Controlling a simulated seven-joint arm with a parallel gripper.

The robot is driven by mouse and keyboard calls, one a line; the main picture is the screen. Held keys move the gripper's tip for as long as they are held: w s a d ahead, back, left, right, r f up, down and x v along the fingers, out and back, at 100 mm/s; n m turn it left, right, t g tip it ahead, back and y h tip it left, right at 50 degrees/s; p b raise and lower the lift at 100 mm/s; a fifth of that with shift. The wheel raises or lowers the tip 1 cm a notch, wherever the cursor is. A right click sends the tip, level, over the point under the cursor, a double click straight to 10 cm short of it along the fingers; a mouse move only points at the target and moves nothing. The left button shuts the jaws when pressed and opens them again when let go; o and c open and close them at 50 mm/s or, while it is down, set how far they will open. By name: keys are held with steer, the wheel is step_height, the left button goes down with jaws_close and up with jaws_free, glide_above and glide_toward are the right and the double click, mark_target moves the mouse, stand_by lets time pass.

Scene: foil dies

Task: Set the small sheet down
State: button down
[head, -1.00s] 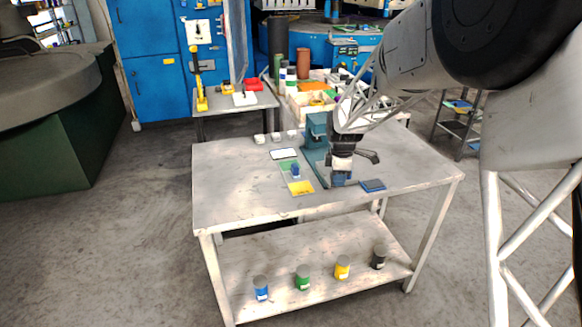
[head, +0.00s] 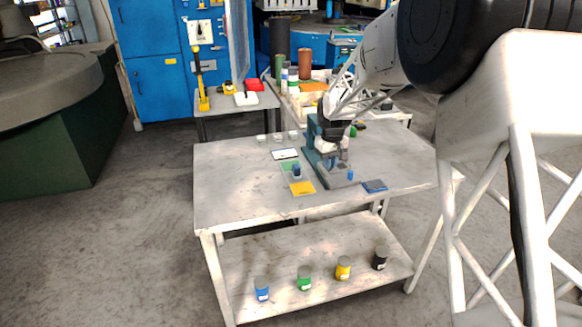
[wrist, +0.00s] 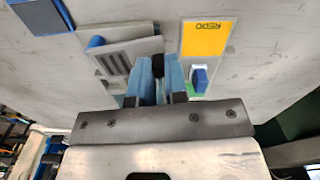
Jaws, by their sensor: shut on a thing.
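My gripper (wrist: 158,80) shows at the bottom middle of the wrist view, its blue fingers close together around a small black rounded thing (wrist: 158,65). I cannot tell what that thing belongs to; no sheet is clear between the fingers. In the head view my gripper (head: 327,164) is at the front of the teal press (head: 312,130), above or beside its grey base. The slotted grey base (wrist: 120,58) with a blue piece (wrist: 96,42) lies left of the fingers. A white sheet (head: 285,154) lies flat on the table, left of the press.
A yellow card (wrist: 207,38) marked REDO and a blue block (wrist: 200,78) on a green card are close right of the fingers. The table's (head: 235,190) left side is clear.

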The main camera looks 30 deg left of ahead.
steer(key=w+a+n, duration=0.3)
steer(key=a+n, duration=0.2)
steer(key=n, duration=0.6)
steer(key=w+a+n, duration=0.4)
steer(key=a+n, duration=0.2)
steer(key=n, duration=0.6)
steer(key=w+a+r+n, duration=0.1)
steer(key=w+a+n, duration=0.2)
steer(key=n, duration=0.8)
steer(key=a, duration=0.2)
steer(key=shift+w+a, duration=0.3)
steer(key=shift+a, duration=0.1)
steer(key=shift+f, duration=2.45)
